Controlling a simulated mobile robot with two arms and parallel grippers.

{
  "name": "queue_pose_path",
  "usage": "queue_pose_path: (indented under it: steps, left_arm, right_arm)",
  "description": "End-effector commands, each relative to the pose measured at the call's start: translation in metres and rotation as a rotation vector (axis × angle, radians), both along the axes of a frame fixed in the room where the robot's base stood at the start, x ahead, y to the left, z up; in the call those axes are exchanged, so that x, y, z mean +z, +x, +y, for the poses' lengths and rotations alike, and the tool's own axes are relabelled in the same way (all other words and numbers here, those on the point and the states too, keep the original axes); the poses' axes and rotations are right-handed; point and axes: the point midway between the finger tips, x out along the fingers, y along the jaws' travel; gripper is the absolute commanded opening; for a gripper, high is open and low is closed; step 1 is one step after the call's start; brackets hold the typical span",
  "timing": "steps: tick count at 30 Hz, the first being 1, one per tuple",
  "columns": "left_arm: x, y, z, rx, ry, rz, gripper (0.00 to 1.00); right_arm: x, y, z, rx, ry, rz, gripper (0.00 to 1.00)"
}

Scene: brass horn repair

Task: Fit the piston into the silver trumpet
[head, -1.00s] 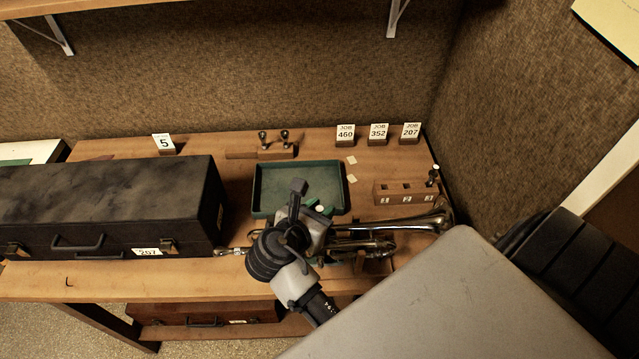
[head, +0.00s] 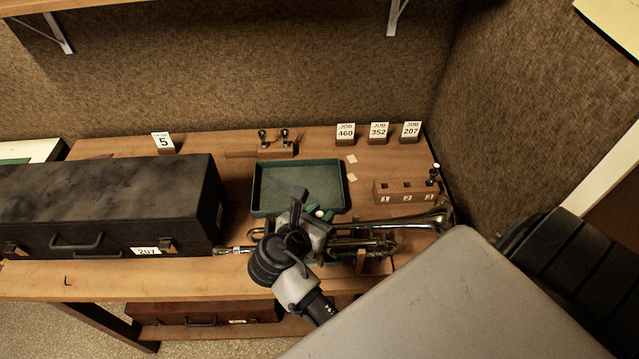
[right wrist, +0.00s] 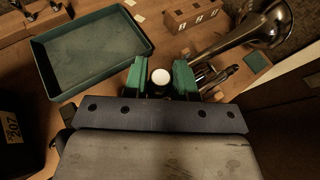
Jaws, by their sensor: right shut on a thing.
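The silver trumpet (head: 415,222) lies along the front of the bench with its bell at the right. It also shows in the right wrist view (right wrist: 245,35). My right gripper (head: 314,212) is over the trumpet's valve section and hides much of it. In the right wrist view, its green-padded fingers (right wrist: 160,78) are shut on the piston (right wrist: 160,76), whose round white top shows between them. The piston's white top (head: 319,213) also shows in the head view. Its lower end is hidden, so I cannot tell whether it is inside a valve casing. My left gripper is out of view.
A green tray (head: 257,190) lies behind the gripper. A wooden block (head: 381,196) numbered 1, 2, 3 stands at right, with a dark piece at slot 3 (head: 433,175). A large black case (head: 110,200) fills the left. Job cards (head: 379,132) stand at the back.

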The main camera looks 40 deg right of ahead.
Motion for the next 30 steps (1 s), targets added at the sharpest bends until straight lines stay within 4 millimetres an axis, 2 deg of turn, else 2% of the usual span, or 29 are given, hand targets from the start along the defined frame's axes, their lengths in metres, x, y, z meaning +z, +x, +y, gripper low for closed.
queue_pose_path:
  steps: [10,11,16,30]
  left_arm:
    - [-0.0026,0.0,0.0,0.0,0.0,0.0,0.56]
    - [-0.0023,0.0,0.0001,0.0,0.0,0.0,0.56]
    - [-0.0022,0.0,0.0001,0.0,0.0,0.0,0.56]
    - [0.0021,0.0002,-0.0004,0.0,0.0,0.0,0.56]
  right_arm:
    - [-0.0094,-0.0001,-0.0002,0.0,0.0,0.001,0.02]
    - [-0.009,-0.0001,-0.0001,0.0,0.0,0.001,0.29]
    - [-0.0094,-0.0002,0.0003,0.001,0.001,0.002,0.56]
    - [-0.0062,0.0013,-0.0005,0.002,0.003,0.004,0.56]
